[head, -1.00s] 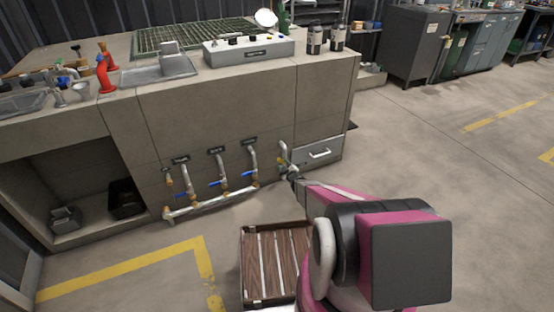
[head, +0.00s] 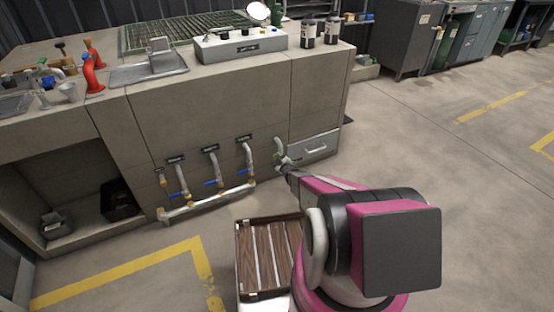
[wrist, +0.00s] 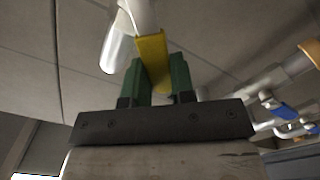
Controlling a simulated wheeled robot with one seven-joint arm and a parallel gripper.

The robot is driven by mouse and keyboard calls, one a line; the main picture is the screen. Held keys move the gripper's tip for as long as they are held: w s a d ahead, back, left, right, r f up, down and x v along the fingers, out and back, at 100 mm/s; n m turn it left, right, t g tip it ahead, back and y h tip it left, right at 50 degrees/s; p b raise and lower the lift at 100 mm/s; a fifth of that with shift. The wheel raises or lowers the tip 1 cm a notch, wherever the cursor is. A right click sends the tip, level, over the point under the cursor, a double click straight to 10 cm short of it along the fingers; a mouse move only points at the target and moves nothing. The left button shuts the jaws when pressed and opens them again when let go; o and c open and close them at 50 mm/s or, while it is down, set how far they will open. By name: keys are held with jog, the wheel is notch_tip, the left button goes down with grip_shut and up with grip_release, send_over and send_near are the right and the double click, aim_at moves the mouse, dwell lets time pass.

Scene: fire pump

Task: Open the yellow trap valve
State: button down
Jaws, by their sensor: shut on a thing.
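The yellow trap valve handle (wrist: 152,58) shows in the wrist view between the two green fingers of my gripper (wrist: 158,80). The fingers are shut on it. A pale pipe (wrist: 138,15) with a rounded end runs just above the handle. In the head view my gripper (head: 286,163) reaches the rightmost pipe on the front of the counter, left of the drawer. The yellow handle is too small and covered there to make out clearly.
Pipes with blue valve handles (head: 210,183) stand left of my gripper, joined by a low pipe (head: 205,203). They also show at right in the wrist view (wrist: 285,112). A drawer (head: 314,148) is right of it. A slatted wooden crate (head: 268,258) is below my arm. Open floor lies right.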

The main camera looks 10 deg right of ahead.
jog(key=shift+w+d+r+m, duration=0.1)
jog(key=shift+d+r+m, duration=0.15)
jog(key=shift+m, duration=0.35)
jog(key=shift+w+d+r+m, duration=0.1)
jog(key=shift+d+m, duration=0.2)
jog(key=shift+m, duration=0.3)
jog(key=c, duration=1)
grip_release()
jog(key=shift+o, duration=0.2)
